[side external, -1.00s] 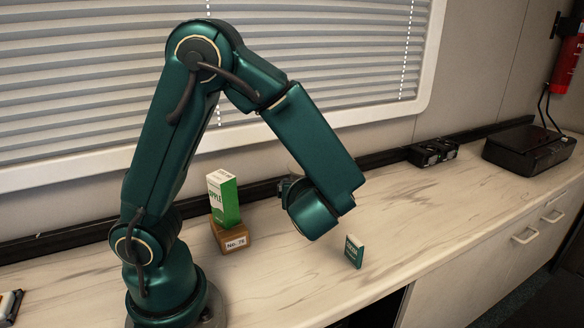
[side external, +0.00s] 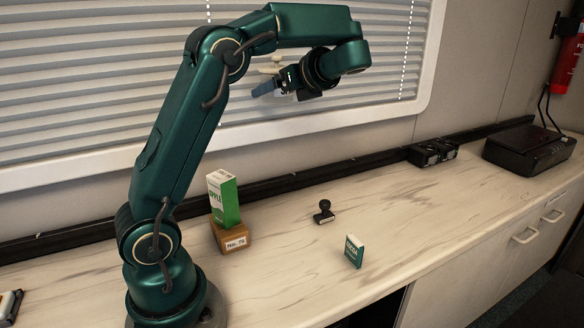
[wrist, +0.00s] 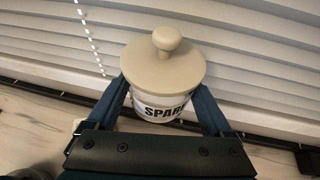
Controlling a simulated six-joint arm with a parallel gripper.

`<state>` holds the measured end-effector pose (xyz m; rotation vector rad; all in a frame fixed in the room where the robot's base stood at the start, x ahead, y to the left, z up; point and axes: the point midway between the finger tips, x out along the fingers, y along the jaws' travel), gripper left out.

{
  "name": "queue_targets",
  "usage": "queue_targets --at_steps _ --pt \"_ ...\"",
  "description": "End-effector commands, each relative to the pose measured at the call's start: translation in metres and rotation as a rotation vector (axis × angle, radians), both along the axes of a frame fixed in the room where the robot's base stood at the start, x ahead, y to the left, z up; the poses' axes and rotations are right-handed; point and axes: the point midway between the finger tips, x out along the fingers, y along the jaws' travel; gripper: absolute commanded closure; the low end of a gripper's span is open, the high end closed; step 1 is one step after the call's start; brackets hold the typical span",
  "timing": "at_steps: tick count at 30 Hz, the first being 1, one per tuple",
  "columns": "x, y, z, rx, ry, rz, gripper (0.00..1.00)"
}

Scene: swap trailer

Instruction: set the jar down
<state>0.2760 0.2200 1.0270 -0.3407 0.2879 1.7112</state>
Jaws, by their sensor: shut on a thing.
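My gripper (side external: 268,87) is raised high above the counter, in front of the window blind. Its two blue fingers are shut on a cream jar (wrist: 165,75), one finger on each side. The jar has a wide round lid with a knob and a label reading "SPAR", partly cut off from sight. In the wrist view it looks upright between the fingers. In the side external view only a small pale part of the jar (side external: 272,66) shows, mostly hidden by the gripper.
A dark stamp (side external: 323,211) stands mid-counter (side external: 290,265), with a small teal box (side external: 353,251) in front of it. A green-and-white carton (side external: 223,199) stands on a brown block (side external: 231,237) at left. Black devices (side external: 432,152) sit at back right. Counter space right of the teal box is clear.

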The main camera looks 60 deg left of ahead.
Motion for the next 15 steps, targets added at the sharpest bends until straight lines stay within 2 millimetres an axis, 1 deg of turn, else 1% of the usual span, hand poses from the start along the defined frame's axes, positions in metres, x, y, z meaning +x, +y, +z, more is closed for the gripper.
queue_targets --at_steps 2,5,6,15 --pt "-0.001 0.002 -0.010 0.001 0.005 0.004 0.84" --pt "-0.002 0.001 -0.030 -0.001 0.011 0.003 0.84" --pt "-0.002 0.001 -0.041 0.000 0.012 0.003 0.84" --pt "-0.002 0.001 -0.119 0.000 0.011 0.001 0.84"
